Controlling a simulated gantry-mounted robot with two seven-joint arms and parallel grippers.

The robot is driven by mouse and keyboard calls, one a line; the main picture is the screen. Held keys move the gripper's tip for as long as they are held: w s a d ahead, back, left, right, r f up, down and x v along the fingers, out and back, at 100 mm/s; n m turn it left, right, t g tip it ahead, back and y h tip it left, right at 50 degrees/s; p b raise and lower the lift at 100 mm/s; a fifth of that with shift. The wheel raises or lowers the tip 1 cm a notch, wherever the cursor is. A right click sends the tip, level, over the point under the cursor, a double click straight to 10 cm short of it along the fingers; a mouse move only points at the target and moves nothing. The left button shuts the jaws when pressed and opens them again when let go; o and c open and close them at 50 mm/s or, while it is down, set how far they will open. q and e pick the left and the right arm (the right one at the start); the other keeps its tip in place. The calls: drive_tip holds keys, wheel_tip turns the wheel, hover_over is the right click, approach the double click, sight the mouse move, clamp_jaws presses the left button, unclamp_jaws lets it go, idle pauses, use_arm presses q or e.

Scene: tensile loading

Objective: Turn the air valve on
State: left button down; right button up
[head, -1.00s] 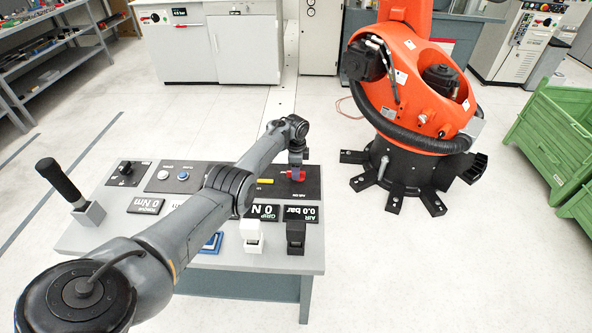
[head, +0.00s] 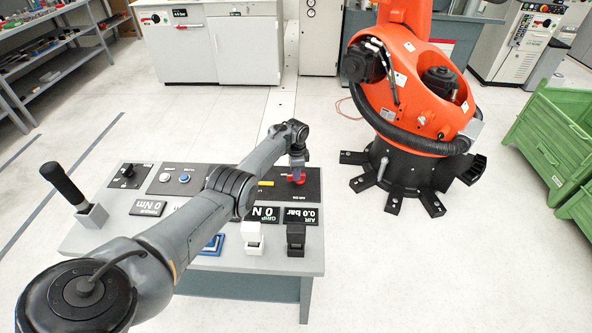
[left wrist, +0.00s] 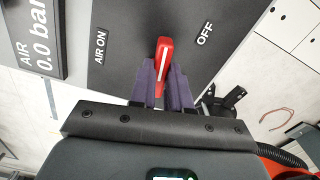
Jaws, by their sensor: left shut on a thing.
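The red air valve handle (head: 301,176) stands on the dark panel at the right end of the bench. In the left wrist view, the handle (left wrist: 163,60) lies between the "AIR ON" label (left wrist: 101,46) and the "OFF" label (left wrist: 205,34). My left gripper (head: 298,166) is at the handle; in the left wrist view its purple-grey fingers (left wrist: 163,78) are shut on it, one on each side. The air display (head: 301,216) reads 0.0 bar. The valve's base is mostly hidden. My right gripper is not in view.
The bench (head: 284,265) carries a black lever (head: 63,184) at left, a blue button (head: 184,177), white and black blocks (head: 252,238) in front and other displays. My left arm crosses above it. An orange robot (head: 420,90) stands behind at right, with green crates (head: 548,140) beyond.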

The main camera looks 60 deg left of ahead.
use_arm(q)
drive_tip(key=n, duration=0.1)
drive_tip(key=n+p, duration=0.2)
drive_tip(key=shift+d+r+n, duration=0.15)
drive_tip(key=shift+d+n, duration=0.1)
drive_tip(key=shift+n, duration=0.15)
drive_tip(key=n, duration=0.1)
drive_tip(key=n+p, duration=0.1)
drive_tip(key=n, duration=0.1)
drive_tip(key=shift+d+n, duration=0.25)
drive_tip(key=shift+n, duration=0.05)
drive_tip(key=n, duration=0.4)
drive_tip(key=shift+w+d, duration=0.1)
drive_tip(key=shift+d, duration=0.15)
drive_tip(key=n, duration=0.4)
drive_tip(key=shift+w+d+f, duration=0.15)
drive_tip(key=shift+f, duration=0.05)
drive_tip(key=shift+n, duration=0.3)
drive_tip(key=c, duration=1.1)
unclamp_jaws()
drive_tip(key=shift+r, duration=0.1)
